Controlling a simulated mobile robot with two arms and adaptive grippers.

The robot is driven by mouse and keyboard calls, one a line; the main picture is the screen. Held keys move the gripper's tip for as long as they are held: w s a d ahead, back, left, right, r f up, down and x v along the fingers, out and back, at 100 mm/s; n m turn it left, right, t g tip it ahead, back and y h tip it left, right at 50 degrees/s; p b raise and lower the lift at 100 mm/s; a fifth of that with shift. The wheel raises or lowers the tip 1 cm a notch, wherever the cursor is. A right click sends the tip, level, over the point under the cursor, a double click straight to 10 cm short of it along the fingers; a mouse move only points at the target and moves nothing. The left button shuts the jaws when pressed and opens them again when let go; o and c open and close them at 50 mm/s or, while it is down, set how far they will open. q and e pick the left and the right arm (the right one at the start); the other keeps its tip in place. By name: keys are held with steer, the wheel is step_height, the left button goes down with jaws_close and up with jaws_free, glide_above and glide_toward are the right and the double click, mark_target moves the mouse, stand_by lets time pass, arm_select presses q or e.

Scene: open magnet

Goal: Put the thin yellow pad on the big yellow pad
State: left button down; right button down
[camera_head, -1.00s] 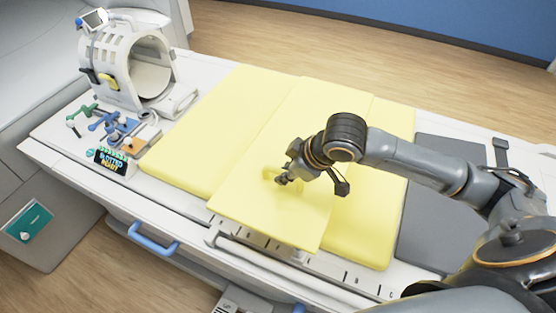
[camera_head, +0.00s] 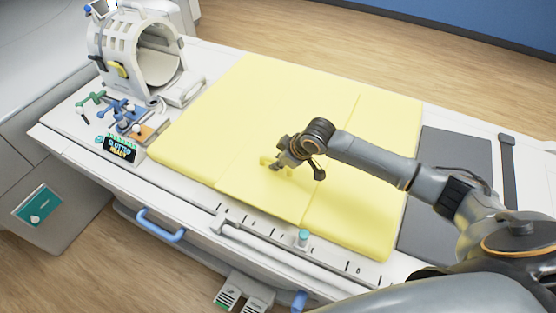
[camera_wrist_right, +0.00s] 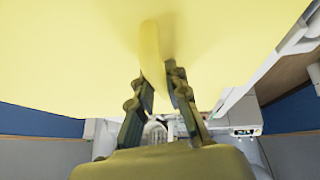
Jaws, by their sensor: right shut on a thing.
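The big yellow pad (camera_head: 205,125) covers the middle of the white patient table. The thin yellow pad (camera_head: 255,185) lies over the middle of the big pad, its front edge near the table's front side. Whether it rests fully flat or is held slightly up is hard to tell. My right gripper (camera_head: 275,165) is shut on the yellow handle of the thin pad. In the right wrist view the handle (camera_wrist_right: 152,55) is between the fingers, and the pad's yellow surface fills the top. My left gripper is not in view.
A white head coil (camera_head: 140,60) stands on the table's left end, with green, blue and orange parts and a small display (camera_head: 118,148) by it. A grey mat (camera_head: 450,190) lies right of the pads. A blue handle (camera_head: 160,225) sticks out in front.

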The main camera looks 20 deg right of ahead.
steer(key=c, duration=1.3)
jaws_free()
steer(key=shift+s+d+r, duration=0.1)
steer(key=shift+s+r, duration=0.05)
steer(key=shift+r, duration=0.15)
steer(key=v, duration=1.1)
steer(key=shift+s+r, duration=0.1)
steer(key=shift+r, duration=0.1)
steer(key=shift+f, duration=0.1)
